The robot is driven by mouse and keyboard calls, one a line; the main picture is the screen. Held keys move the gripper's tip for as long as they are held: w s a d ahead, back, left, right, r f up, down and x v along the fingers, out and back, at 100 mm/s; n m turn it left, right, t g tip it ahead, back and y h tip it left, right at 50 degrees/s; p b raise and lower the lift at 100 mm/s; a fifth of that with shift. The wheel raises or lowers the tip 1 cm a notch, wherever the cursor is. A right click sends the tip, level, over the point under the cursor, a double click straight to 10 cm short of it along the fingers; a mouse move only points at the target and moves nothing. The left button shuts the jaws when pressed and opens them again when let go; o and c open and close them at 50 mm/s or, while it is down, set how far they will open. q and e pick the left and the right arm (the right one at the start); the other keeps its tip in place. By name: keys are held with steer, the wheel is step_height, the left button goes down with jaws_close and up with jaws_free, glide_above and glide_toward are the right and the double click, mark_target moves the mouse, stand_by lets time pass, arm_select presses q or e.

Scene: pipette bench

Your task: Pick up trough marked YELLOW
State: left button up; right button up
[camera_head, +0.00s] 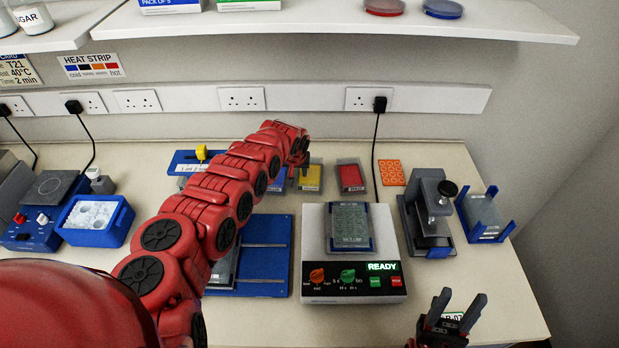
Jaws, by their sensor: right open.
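A small trough with yellow content (310,178) stands at the back middle of the bench, between a blue trough (277,181) and a red trough (351,177). Any lettering on it is too small to read. My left arm reaches across the bench from the lower left. My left gripper (299,160) is at the upper left of the yellow trough and partly covers its surroundings. Its fingers are too small and dark to tell whether they touch it or are open. My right gripper (456,312) is open and empty at the front right edge of the bench.
A white device (340,289) reading READY carries a plate (350,226). A blue board (264,288) lies left of it, partly behind my arm. A grey press (430,210) and blue plate holder (484,215) stand right. A blue ice tub (92,237) is left. A shelf (330,24) overhangs the back.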

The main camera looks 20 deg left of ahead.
arm_select(q)
jaws_close()
steer(key=shift+w, duration=0.1)
stand_by(1.2)
